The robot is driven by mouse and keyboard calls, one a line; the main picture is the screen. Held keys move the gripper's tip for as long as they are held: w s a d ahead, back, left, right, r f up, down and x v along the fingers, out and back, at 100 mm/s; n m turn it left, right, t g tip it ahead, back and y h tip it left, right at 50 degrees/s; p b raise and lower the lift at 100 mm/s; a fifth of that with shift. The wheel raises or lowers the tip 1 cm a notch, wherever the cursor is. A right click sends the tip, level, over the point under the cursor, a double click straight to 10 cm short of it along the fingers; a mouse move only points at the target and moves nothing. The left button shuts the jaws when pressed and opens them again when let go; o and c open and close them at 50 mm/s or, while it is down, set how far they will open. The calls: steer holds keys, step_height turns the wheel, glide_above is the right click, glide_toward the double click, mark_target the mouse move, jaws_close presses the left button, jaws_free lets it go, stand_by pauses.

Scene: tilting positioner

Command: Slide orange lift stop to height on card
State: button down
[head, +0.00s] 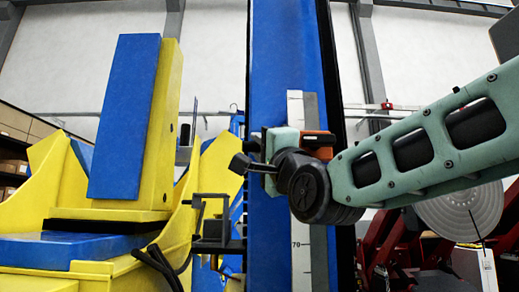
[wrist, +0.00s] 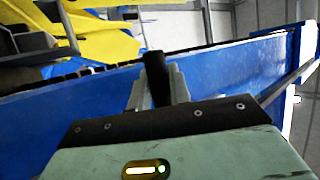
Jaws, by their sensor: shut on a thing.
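The orange lift stop (head: 319,146) shows as a small orange block on the blue column, partly hidden behind my wrist. My gripper (head: 256,163) is at the column beside it, at about the stop's height. In the wrist view, the two pale fingers of my gripper (wrist: 157,92) are closed around a dark upright handle (wrist: 155,70). The orange part does not show there, so the join between handle and stop is hidden. A white card (head: 487,268) hangs at the lower right; its writing is too small to read.
A pale scale strip (head: 302,268) marked 70 runs up the blue column (head: 268,60); my wrist covers its middle. A yellow and blue positioner (head: 125,120) stands left. Red machinery (head: 405,245) and a grey disc (head: 455,212) stand right, behind my arm.

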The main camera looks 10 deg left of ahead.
step_height(320, 180, down, 10)
steer(key=b, duration=1.2)
steer(key=shift+f, duration=0.15)
steer(key=c, duration=1.3)
jaws_free()
